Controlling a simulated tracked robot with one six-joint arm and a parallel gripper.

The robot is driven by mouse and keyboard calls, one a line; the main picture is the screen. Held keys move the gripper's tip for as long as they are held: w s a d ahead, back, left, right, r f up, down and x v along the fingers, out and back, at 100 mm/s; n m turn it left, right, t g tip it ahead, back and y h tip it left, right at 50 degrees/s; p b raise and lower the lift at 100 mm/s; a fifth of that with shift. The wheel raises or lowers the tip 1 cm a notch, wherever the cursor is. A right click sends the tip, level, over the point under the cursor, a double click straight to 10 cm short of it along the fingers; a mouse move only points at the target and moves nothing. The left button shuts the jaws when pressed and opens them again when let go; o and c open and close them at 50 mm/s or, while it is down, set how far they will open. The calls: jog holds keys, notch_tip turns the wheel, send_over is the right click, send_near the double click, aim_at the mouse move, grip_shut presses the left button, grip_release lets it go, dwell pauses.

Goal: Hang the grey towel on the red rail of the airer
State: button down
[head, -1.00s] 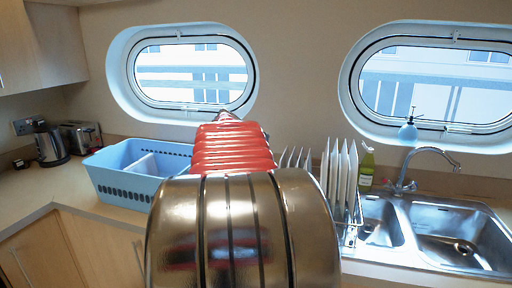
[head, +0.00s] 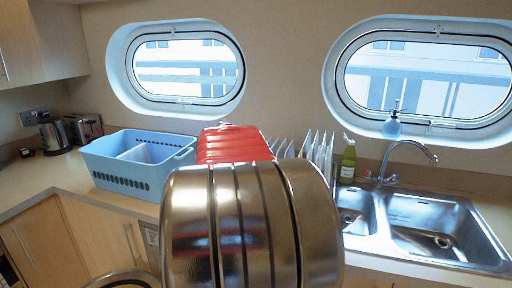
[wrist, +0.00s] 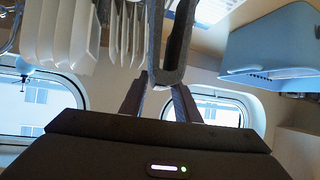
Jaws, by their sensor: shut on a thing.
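The grey towel (wrist: 172,68) shows in the wrist view as a folded grey strip with a U-shaped bend. My gripper (wrist: 160,88) is shut on it at this bend, with one dark finger on each side. The rest of the towel runs to the top edge of the wrist view and is cut off there. In the head view my own arm hides the gripper and the towel. I see no airer and no red rail in either view.
A blue crate (head: 125,180) stands on the worktop, left of my arm. White plates (head: 322,152) stand in a rack right of it. Beyond are a green bottle (head: 348,162) and a steel sink (head: 440,235). A kettle (head: 53,135) is far left. Two oval portholes are behind.

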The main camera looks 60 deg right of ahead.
jog(key=w+a+f+n+t+y, duration=0.3)
jog(key=w+a+f+n, duration=0.3)
jog(key=w+a, duration=0.4)
jog(key=w+a+f+n+t+y, duration=0.35)
jog(key=w+a+f, duration=0.5)
jog(key=a, duration=0.35)
jog(key=a+f+n+y, duration=0.4)
jog(key=a, duration=0.9)
jog(key=a+f+n+y, duration=0.3)
jog(key=a+f+y, duration=0.1)
jog(key=a, duration=1)
jog(key=shift+w+a+f+n+y, duration=0.25)
jog(key=shift+f+n+y, duration=0.1)
jog(key=shift+f, duration=0.25)
jog(key=shift+t, duration=0.25)
